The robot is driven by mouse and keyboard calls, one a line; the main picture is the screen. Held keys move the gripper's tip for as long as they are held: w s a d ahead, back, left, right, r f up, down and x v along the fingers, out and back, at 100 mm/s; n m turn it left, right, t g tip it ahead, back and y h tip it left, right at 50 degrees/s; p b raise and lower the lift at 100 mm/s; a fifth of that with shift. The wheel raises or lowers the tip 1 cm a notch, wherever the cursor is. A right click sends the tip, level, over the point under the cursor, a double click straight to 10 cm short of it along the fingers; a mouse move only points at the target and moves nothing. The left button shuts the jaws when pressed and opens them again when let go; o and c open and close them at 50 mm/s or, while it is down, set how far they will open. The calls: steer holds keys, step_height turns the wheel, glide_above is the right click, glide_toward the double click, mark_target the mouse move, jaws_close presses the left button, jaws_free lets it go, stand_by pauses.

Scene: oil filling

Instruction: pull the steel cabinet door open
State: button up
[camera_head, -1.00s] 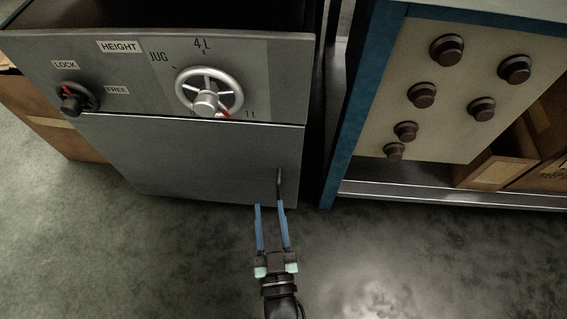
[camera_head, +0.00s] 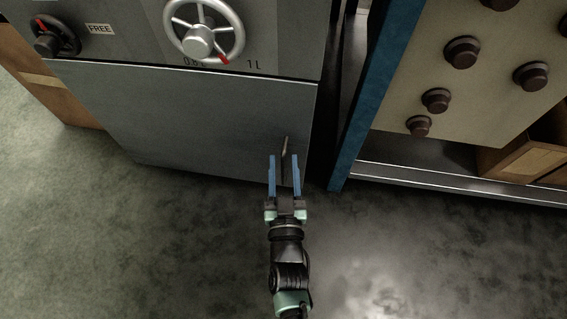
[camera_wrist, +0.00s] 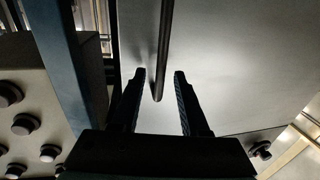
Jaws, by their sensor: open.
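The steel cabinet door (camera_head: 190,115) is a grey panel below the control panel, and it looks shut. Its thin upright handle (camera_head: 286,146) is near the door's right edge. My gripper (camera_head: 285,158) is open in front of the door, with its blue fingers around the lower handle as seen from the head. In the wrist view the handle (camera_wrist: 164,50) hangs as a dark bar, its lower end between the two fingertips (camera_wrist: 161,73) and nearer the left one. Whether a finger touches the handle or the door cannot be told.
A silver handwheel (camera_head: 203,30) and a dark lock knob (camera_head: 54,37) sit on the panel above. A blue-edged rack (camera_head: 362,95) with several dark knobs stands at the right, across a narrow gap. Cardboard boxes (camera_head: 515,160) lie inside it. The floor (camera_head: 150,240) in front is clear.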

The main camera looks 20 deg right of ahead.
steer(key=shift+x, duration=0.75)
jaws_close()
stand_by(0.9)
